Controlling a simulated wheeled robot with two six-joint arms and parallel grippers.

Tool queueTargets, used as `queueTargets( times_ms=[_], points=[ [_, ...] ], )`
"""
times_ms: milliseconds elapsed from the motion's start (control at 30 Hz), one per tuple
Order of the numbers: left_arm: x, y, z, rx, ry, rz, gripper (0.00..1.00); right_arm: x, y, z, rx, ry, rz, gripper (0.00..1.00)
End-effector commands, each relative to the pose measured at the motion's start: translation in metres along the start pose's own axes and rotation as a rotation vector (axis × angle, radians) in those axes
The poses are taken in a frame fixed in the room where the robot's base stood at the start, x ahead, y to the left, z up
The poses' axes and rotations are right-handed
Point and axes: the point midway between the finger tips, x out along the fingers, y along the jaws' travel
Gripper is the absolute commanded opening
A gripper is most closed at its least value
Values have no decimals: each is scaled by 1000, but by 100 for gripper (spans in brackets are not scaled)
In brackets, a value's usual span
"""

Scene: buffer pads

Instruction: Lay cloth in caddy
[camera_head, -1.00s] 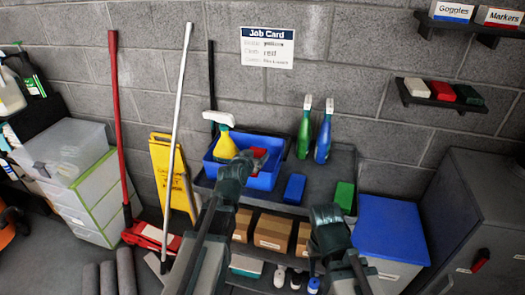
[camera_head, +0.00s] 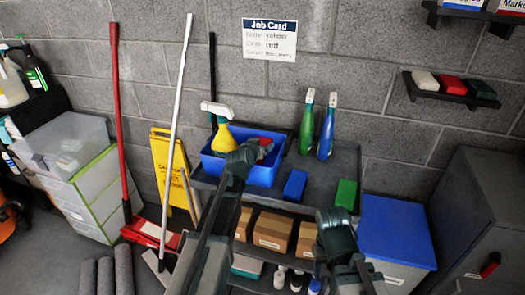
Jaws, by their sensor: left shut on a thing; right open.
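The blue caddy (camera_head: 262,177) stands on the cart's top tray, with a yellow spray bottle (camera_head: 223,138) with a white head in its left part. My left gripper (camera_head: 256,150) is shut on the red cloth (camera_head: 266,138) over the right part of the caddy. The gripper hides much of the cloth and the caddy's inside, so I cannot tell whether the cloth touches the caddy's floor. My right gripper (camera_head: 334,222) is open and empty, low in front of the cart, apart from the caddy.
A blue cloth (camera_head: 295,185) and a green cloth (camera_head: 346,194) lie on the dark tray (camera_head: 320,178) right of the caddy. Green (camera_head: 307,125) and blue (camera_head: 326,127) spray bottles stand behind them. The wall's job card (camera_head: 269,39) reads yellow and red.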

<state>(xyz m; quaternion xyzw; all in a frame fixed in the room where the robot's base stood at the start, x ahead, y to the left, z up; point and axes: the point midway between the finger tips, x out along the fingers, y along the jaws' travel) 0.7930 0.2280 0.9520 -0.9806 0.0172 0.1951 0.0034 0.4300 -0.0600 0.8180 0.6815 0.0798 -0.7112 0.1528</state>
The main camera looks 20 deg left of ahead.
Motion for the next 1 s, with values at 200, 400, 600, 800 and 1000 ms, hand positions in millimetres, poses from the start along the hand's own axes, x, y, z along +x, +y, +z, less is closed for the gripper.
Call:
queueTargets(
  times_ms=[200, 400, 600, 800, 1000],
  points=[
    [0, 0, 0, 0, 0, 0, 26, 0, 0, 0, 0, 0, 0, 52],
    [2, 0, 5, 0, 0, 0, 26, 5, 0, 0, 0, 0, 0, 52],
    [4, 0, 10, 0, 0, 0, 26, 11, -1, -1, 0, 0, 0, 52],
    [4, 0, 12, 0, -3, 1, 84, 12, -1, -1, 0, 0, 0, 52],
    [4, 0, 13, 0, -5, 2, 100, 12, -1, -1, 0, 0, 0, 52]
  ],
)
